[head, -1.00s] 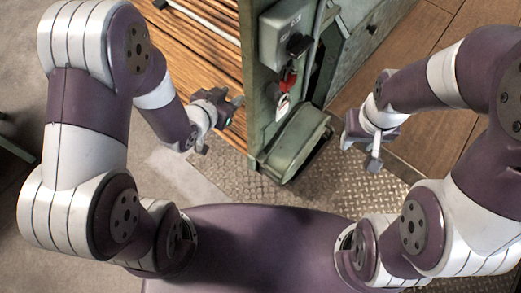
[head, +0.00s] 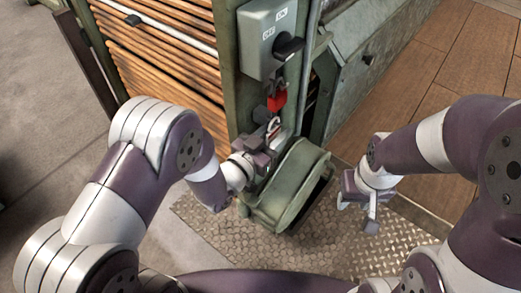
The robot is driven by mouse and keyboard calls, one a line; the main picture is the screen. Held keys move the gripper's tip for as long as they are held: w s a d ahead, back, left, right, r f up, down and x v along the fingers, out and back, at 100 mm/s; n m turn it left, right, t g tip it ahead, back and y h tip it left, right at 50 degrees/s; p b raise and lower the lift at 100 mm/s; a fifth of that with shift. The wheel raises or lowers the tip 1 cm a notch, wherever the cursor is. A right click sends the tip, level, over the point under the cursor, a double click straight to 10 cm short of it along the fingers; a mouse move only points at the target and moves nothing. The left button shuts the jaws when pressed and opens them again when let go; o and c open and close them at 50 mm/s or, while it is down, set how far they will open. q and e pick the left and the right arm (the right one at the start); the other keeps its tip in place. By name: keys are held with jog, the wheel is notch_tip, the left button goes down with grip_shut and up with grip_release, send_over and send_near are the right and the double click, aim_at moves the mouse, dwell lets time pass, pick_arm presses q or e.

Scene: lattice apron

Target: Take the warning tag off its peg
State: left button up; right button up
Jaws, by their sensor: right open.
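The warning tag, red above (head: 277,101) and pale below, hangs on the green machine post under a grey switch box. A small dark piece just above it may be its peg. My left gripper (head: 266,135) is at the tag's lower part, and its fingers overlap the pale end. I cannot tell whether the fingers touch the tag or how far apart they are. My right gripper (head: 360,212) is open and empty, away to the right over the floor plate.
The grey switch box (head: 265,42) with a black knob sits above the tag. A rounded green housing (head: 290,185) stands just below and right of my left gripper. Wooden slats (head: 160,65) lie left of the post. Open tread-plate floor (head: 330,250) is in front.

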pick_arm(q)
jog(key=shift+w+d, duration=0.3)
jog(key=shift+w, duration=0.15)
grip_shut()
dwell(0.4)
